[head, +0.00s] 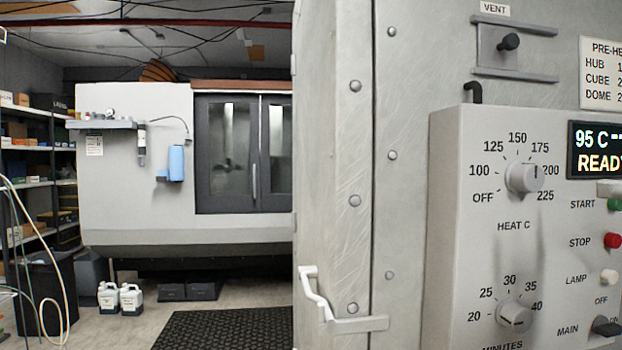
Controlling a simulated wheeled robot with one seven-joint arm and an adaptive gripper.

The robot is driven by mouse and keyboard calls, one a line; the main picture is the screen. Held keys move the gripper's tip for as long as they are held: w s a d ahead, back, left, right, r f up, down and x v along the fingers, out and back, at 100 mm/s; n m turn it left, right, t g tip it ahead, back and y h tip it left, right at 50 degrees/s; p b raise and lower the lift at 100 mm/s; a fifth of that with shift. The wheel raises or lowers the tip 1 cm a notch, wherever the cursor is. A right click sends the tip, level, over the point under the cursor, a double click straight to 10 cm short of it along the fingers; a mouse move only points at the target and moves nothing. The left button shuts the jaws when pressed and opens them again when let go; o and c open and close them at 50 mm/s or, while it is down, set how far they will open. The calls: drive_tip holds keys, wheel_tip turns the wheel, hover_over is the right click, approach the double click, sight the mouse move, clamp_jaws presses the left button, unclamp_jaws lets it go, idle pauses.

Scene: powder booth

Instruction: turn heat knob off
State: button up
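The heat knob (524,178) is a round light-grey dial on the front of the control box (446,230), at the right in the head view. Its scale runs from OFF at the lower left, over 150 at the top, to 225 at the lower right. A dark mark on the knob is on its right side, toward the 200 label; the exact setting is hard to read. The display (594,151) beside it reads 95 C and READY, cut off at the right edge. My gripper is not in view.
The minutes knob (515,315) is below the heat knob. The start (614,204), stop (612,240) and lamp (608,277) buttons and the main switch (606,327) are to the right. A white door handle (316,293) sticks out at the left of the box.

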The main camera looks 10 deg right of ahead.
sight(536, 177)
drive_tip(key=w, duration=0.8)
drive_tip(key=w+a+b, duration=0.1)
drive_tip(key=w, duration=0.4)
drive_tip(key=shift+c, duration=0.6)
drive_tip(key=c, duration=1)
